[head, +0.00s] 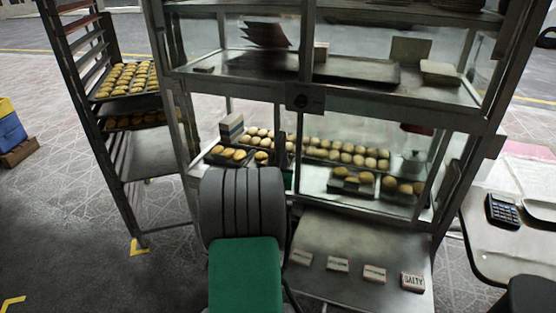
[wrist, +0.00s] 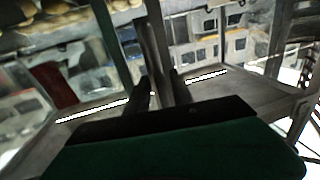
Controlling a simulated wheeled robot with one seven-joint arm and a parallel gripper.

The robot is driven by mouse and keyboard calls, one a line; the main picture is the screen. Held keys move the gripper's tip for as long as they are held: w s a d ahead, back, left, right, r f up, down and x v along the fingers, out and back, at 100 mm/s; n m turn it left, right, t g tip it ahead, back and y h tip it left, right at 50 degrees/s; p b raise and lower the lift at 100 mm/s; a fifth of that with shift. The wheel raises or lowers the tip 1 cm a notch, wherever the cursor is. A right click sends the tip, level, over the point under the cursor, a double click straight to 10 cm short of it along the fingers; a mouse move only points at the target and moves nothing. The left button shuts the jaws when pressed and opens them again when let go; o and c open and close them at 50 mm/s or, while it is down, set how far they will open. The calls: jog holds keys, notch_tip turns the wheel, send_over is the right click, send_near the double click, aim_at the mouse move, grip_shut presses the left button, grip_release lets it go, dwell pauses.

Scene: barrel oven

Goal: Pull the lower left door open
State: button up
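The glass-fronted metal cabinet (head: 395,108) has upper and lower doors. The lower left door (head: 243,108) is the glass panel left of the centre post, with buns behind it, and it looks shut. My arm covers its lower part in the head view. My gripper is mostly hidden there behind my arm, near the door's right edge. In the wrist view my gripper (wrist: 160,93) has its two dark fingers apart, one on each side of a grey vertical bar (wrist: 156,45). I cannot tell if they touch it, or whether it is the door's handle or frame.
A rack with trays of buns (head: 128,78) stands at the left. A low metal shelf (head: 335,245) with several small labelled boxes juts out below the cabinet. A table with a calculator (head: 503,211) is at the right. The floor at the left front is clear.

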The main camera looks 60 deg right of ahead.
jog(key=shift+o, duration=0.4)
jog(key=shift+w+r, duration=0.1)
jog(key=shift+a, duration=0.15)
jog(key=v, duration=0.7)
jog(key=shift+a, duration=0.3)
